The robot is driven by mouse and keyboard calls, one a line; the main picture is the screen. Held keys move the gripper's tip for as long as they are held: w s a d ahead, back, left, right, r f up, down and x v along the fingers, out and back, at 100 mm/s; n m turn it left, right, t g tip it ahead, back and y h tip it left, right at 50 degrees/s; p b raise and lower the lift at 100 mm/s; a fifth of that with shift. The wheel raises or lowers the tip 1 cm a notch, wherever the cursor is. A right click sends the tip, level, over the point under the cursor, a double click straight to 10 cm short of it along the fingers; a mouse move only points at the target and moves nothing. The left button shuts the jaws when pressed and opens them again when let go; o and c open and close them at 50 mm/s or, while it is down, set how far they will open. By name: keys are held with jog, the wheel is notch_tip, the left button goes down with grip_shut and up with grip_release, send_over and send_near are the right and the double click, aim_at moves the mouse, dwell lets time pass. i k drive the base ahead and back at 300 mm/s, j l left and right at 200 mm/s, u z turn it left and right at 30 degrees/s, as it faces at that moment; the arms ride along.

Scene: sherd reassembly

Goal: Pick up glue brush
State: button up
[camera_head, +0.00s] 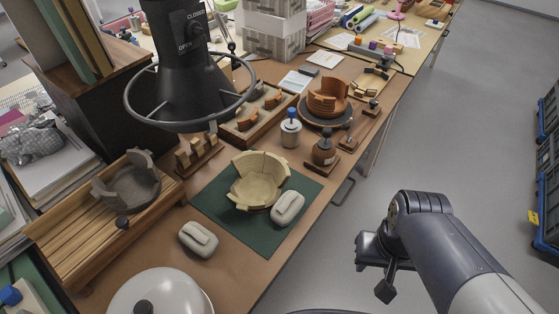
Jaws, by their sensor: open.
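My gripper (374,268) hangs over the grey floor at the lower right, off the table's right side. It is open and holds nothing; the arm partly hides it. I cannot clearly make out the glue brush. A slim dark item lies on a narrow wooden rest (352,134) near the table's right edge and may be it, but it is too small to tell. A dark brown pot (324,151) stands on a small wooden base beside it. A white jar with a blue top (291,132) stands to the left of the pot.
A pale broken bowl (258,180) sits on a green mat (222,208) with a light grey block (288,208) beside it. An orange broken pot (327,100) stands behind. A black lamp-like fixture with a ring (190,125) overhangs the table.

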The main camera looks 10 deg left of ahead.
aim_at(325, 144)
jog(key=i+l+u, duration=0.2)
jog(key=i+l, duration=0.3)
jog(key=i+l+u, duration=0.2)
jog(key=i+l, duration=0.3)
jog(key=l, duration=0.2)
